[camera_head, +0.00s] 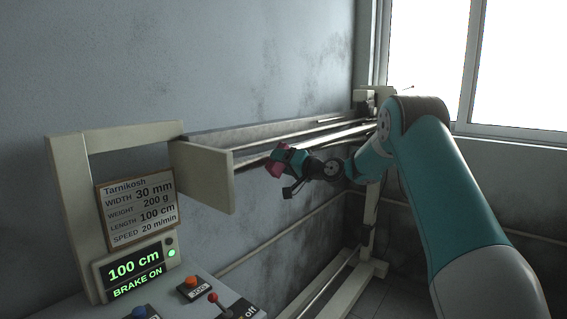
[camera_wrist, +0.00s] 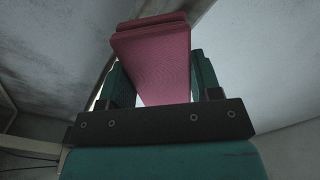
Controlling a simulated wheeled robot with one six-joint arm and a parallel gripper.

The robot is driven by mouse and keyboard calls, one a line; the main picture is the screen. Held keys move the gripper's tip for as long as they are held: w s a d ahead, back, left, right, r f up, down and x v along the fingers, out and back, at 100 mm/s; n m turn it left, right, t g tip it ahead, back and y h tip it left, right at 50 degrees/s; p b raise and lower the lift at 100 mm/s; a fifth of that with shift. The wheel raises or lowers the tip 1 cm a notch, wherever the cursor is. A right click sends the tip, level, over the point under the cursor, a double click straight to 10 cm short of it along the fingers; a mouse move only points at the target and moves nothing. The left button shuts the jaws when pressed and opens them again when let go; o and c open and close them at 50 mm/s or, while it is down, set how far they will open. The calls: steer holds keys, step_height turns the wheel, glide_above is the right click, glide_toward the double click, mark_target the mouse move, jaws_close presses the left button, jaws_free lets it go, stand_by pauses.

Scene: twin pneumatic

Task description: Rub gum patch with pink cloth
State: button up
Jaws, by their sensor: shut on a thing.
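My gripper (camera_head: 279,164) is shut on the pink cloth (camera_wrist: 156,62), a folded pad held between its two fingers in the wrist view. The cloth also shows as a small pink patch at the gripper's tip in the head view (camera_head: 273,171). My gripper is in front of the long metal rails in the head view; I cannot tell whether the cloth touches anything. No gum patch can be made out in either view.
A beige frame carries the rails (camera_head: 310,136) along the wall. A cream end plate (camera_head: 203,176) stands left of my gripper. A window is at upper right.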

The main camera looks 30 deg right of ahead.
steer(key=shift+x, duration=0.8)
steer(key=shift+w+d, duration=0.2)
steer(key=shift+d, duration=0.65)
steer(key=shift+w+d, duration=0.25)
steer(key=shift+d, duration=0.55)
steer(key=w+d+p, duration=0.1)
steer(key=w+d, duration=0.1)
steer(key=d, duration=0.4)
steer(key=shift+w+d+p, duration=0.2)
steer(key=shift+w+p, duration=0.1)
steer(key=shift+p, duration=0.05)
steer(key=shift+s+a+f+b, duration=0.1)
steer(key=shift+s+a+b, duration=0.1)
steer(key=shift+a+b, duration=0.5)
steer(key=shift+s+a+r+b, duration=0.15)
steer(key=shift+a+b, duration=0.3)
steer(key=shift+a, duration=0.35)
steer(key=shift+s+a+f+b, duration=0.15)
steer(key=shift+s+a+b, duration=0.05)
steer(key=shift+a+b, duration=0.5)
steer(key=shift+c, duration=0.3)
steer(key=shift+s+a+b, duration=0.4)
steer(key=shift+a+b, duration=0.25)
steer(key=shift+a, duration=0.3)
steer(key=shift+s+a+b, duration=0.4)
steer(key=shift+a+b, duration=0.25)
steer(key=shift+a, duration=0.25)
steer(key=shift+s+a+b, duration=0.4)
steer(key=shift+a+b, duration=0.25)
steer(key=shift+a, duration=0.3)
